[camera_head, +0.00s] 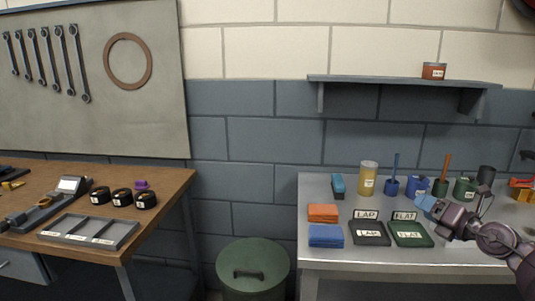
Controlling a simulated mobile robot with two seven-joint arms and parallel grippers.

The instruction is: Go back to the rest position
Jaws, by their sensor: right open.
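My right gripper (432,206) is above the front right part of the grey metal bench (345,256), with its arm coming in from the right edge. It is open, and a light blue patch shows at its tip. Its tip is close to the green tray labelled FLAT (412,239) and its small sign. I cannot tell whether it touches anything. My left gripper is not in view.
The bench holds a dark LAP tray (369,239), orange cloths (323,212), blue cloths (326,236), a yellow canister (368,178) and several cups. A wooden table (165,182) stands left. A green bin (252,277) stands between them.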

